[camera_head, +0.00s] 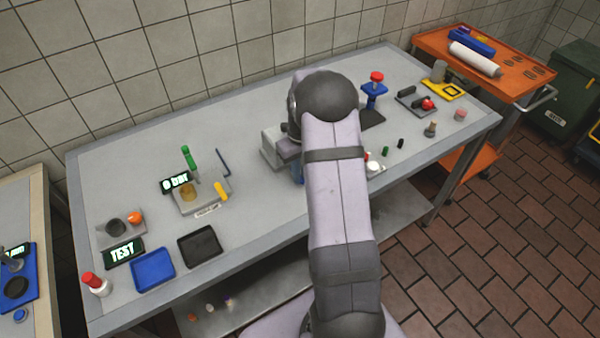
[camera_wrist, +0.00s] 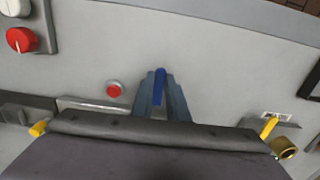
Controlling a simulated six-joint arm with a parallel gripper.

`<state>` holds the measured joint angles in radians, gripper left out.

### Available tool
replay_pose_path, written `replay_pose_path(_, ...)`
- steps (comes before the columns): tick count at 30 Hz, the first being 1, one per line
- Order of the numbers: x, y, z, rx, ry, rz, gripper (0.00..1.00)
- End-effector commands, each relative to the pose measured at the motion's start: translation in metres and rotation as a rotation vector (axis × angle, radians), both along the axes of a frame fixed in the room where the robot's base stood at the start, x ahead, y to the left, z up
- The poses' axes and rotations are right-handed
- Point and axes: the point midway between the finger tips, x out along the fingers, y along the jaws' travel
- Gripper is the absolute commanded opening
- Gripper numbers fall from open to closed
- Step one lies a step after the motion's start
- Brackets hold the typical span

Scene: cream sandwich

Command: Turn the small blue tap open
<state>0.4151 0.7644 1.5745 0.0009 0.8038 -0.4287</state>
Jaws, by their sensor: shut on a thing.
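In the wrist view, my gripper (camera_wrist: 160,88) has its two blue-grey fingers closed around the narrow dark-blue handle of the small blue tap (camera_wrist: 159,78). The handle stands between the fingertips and points up in the picture. The tap's body is hidden below the fingers and the gripper housing, so its turn angle cannot be told. In the head view, my arm covers most of the gripper and the tap; only a bit of blue shows left of the arm.
A red button (camera_wrist: 114,89) sits just left of the fingers. A red knob (camera_wrist: 20,40) is at upper left, a yellow lever (camera_wrist: 270,127) at right. In the head view, a gauge unit reading "0 bar" (camera_head: 175,182) stands left, with blue (camera_head: 153,270) and black (camera_head: 200,246) trays in front.

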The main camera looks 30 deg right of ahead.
Motion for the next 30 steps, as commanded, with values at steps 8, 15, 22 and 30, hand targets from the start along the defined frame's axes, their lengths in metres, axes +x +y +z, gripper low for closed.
replay_pose_path(8, 0.001, -0.001, 0.001, -0.004, -0.004, 0.005, 0.00)
replay_pose_path(15, 0.001, -0.001, 0.001, -0.002, -0.002, 0.004, 0.22)
replay_pose_path(22, 0.001, -0.001, 0.004, -0.002, -0.003, 0.003, 0.22)
replay_pose_path(30, 0.002, -0.001, 0.034, -0.004, -0.006, 0.003, 0.22)
